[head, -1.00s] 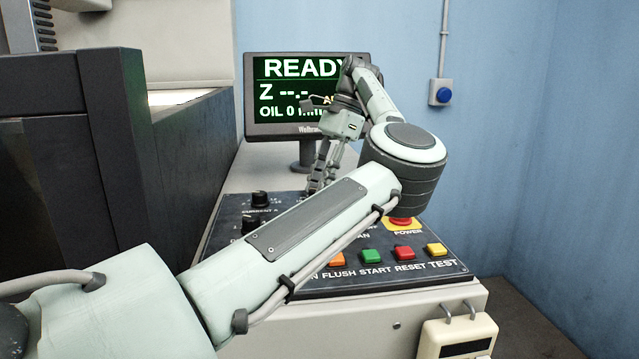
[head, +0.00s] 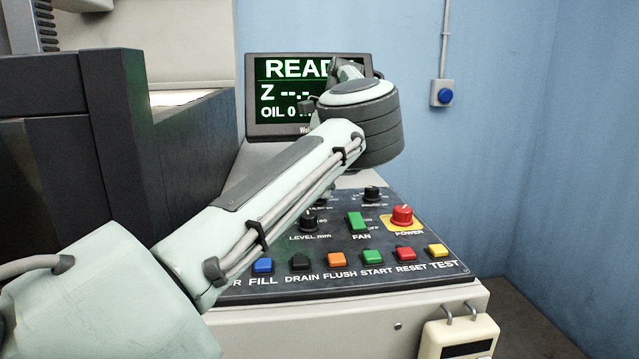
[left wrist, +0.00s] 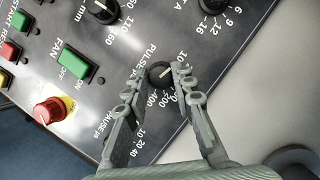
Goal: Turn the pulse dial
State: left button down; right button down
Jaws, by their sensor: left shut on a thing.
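The pulse dial (left wrist: 160,74) is a round black knob with a white pointer line, on the dark control panel (left wrist: 118,68). It shows in the left wrist view, with the PULSE label beside it. My left gripper (left wrist: 158,76) has one finger on each side of the dial and is shut on it. In the head view my left arm covers the dial and the gripper. My right gripper is in neither view.
A red power knob (head: 402,215), a green fan switch (head: 356,221) and a level dial (head: 309,220) are close by. Several coloured buttons, such as the green start button (head: 373,257), line the front edge. A monitor (head: 270,128) reading READY stands behind.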

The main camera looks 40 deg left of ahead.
pick_arm(q)
jog(key=c, duration=1.3)
grip_release()
